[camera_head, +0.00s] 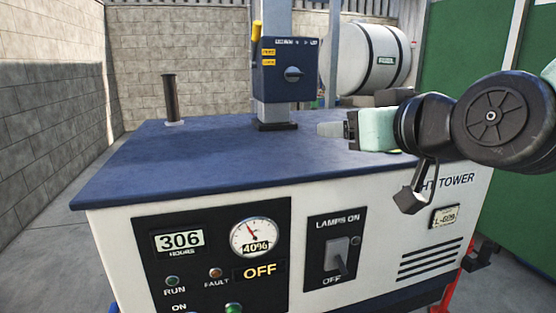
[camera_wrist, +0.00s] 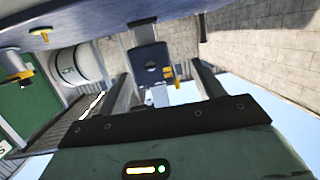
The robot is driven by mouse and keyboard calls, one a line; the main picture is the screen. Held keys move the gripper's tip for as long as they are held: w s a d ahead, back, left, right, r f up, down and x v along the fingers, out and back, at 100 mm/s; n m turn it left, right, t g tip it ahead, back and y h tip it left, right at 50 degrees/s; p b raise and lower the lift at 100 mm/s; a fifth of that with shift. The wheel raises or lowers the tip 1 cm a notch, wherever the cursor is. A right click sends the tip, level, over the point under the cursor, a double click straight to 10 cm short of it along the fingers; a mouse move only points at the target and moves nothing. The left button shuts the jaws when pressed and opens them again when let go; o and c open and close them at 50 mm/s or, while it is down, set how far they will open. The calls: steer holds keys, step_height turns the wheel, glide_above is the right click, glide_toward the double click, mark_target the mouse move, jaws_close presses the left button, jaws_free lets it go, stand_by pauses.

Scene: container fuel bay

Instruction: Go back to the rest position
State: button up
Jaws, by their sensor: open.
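My gripper (camera_head: 332,129) is above the right part of the light tower's blue top (camera_head: 190,155) in the head view, pointing left. In the wrist view my gripper (camera_wrist: 158,90) shows two separate fingers with an empty gap between them. The blue switch box (camera_head: 289,68) on the grey mast stands to the left of and behind the fingertips in the head view. It also shows between and beyond the fingers in the wrist view (camera_wrist: 151,65). I cannot tell the exact height of the gripper above the top.
The front panel (camera_head: 211,262) has a gauge (camera_head: 254,237), an OFF display and a lamp switch (camera_head: 338,255). A dark exhaust pipe (camera_head: 171,98) rises at the back left. A white tank (camera_head: 366,58) and green container door (camera_head: 468,36) are behind. Grey floor at the left is clear.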

steer(key=s+a+f+n+g+h, duration=0.1)
steer(key=s+f+g, duration=0.5)
steer(key=f, duration=0.4)
steer(key=s+f+n+g+h, duration=0.2)
steer(key=s+f+g, duration=0.3)
steer(key=s+f, duration=0.4)
steer(key=s+d+f+g+h, duration=0.3)
steer(key=s+d+f, duration=0.1)
steer(key=s, duration=0.3)
step_height(320, 180, up, 17)
steer(key=p, duration=1.7)
steer(key=shift+w+y+p, duration=0.3)
steer(key=shift+w, duration=0.1)
steer(key=shift+a+r, duration=0.1)
steer(key=shift+c, duration=0.4)
